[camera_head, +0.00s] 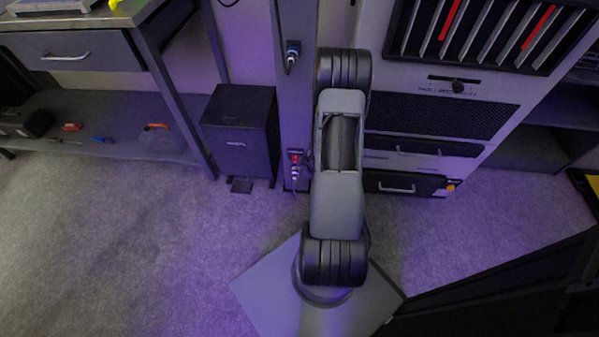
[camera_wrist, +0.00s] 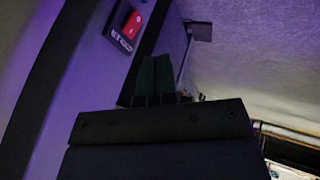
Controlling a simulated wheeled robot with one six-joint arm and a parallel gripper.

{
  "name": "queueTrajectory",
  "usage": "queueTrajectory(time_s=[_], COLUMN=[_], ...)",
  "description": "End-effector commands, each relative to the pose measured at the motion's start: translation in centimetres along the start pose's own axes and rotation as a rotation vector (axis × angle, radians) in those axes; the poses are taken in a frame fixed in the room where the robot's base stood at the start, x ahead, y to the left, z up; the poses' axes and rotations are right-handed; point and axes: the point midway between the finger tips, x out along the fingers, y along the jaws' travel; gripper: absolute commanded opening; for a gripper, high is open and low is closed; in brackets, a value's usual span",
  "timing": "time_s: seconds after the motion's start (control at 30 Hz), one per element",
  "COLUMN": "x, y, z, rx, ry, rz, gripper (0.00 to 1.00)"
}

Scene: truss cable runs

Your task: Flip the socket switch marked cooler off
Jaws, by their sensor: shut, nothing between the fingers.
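A socket box with a red rocker switch (camera_wrist: 131,22) shows near the top of the wrist view, with a small white label beside it that I cannot read. In the head view a red switch (camera_head: 295,157) sits low on the grey post, above small light plugs or sockets. I cannot tell whether the switch is on or off, or whether it is the one marked cooler. My gripper (camera_wrist: 157,62) is shut and empty, its dark fingertips together below and right of the switch in the wrist view, apart from it. In the head view my arm hides the gripper.
A dark box-shaped unit (camera_head: 240,135) stands left of the post. A tall cabinet with drawers (camera_head: 415,150) stands to the right. A blue connector (camera_head: 292,50) hangs on the post above. A workbench (camera_head: 90,52) is at far left. The carpet (camera_head: 120,240) in front is clear.

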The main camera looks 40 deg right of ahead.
Motion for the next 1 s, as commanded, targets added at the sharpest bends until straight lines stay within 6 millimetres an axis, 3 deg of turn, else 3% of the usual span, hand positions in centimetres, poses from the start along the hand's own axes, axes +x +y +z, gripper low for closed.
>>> queueTrajectory(time_s=[0.57, 1.0], x=[1.4, 9.1], y=[-0.7, -0.8], z=[0.6, 0.6], rx=[-0.005, -0.006], ry=[0.014, 0.014], rz=[-0.002, -0.003], gripper=[0.0, 0.0])
